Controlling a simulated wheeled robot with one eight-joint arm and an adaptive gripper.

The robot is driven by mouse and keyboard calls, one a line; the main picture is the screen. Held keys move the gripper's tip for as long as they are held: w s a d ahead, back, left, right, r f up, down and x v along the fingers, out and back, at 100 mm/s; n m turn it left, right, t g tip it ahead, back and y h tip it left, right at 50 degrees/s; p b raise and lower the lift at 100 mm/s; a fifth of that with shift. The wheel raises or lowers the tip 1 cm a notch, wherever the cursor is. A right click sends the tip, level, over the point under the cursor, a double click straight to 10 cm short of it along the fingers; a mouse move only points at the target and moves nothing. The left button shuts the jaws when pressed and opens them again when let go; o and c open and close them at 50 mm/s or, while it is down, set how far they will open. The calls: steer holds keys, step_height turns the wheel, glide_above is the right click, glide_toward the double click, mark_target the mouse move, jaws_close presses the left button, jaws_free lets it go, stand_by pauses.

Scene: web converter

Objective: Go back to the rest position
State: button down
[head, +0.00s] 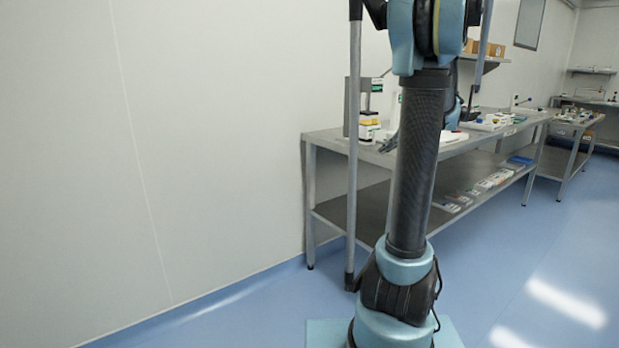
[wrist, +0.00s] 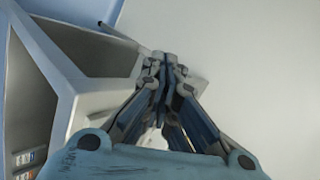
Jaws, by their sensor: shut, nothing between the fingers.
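My gripper (wrist: 167,60) fills the middle of the wrist view. Its blue-grey fingers come together at the tips and hold nothing. In the head view my arm stands upright in front of the bench and hides part of it. Part of what looks like my gripper (head: 388,143) shows at the left edge of the arm, over the left end of the bench top. I cannot tell from the picture how high above the top it is.
A second bench (head: 575,132) stands farther right. The blue floor (head: 510,240) at right is clear.

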steer(key=s+a+f+n+g+h, duration=0.2)
steer(key=s+a+f, duration=0.25)
steer(key=s, duration=0.45)
steer(key=s+a+f+n+g+h, duration=0.1)
steer(key=s+a+f, duration=0.2)
steer(key=s+a, duration=0.45)
steer(key=s+d+f+n+h, duration=0.1)
steer(key=s+f+n+h, duration=0.1)
steer(key=s+f, duration=0.4)
steer(key=s+d+f+n+g+h, duration=0.1)
steer(key=s+f+n+h, duration=0.1)
steer(key=s+f, duration=0.5)
steer(key=s, duration=0.5)
steer(key=shift+s+d+h, duration=0.2)
steer(key=shift+s+h, duration=0.05)
steer(key=shift+h, duration=0.05)
steer(key=shift+w+f, duration=0.15)
steer(key=shift+w, duration=0.25)
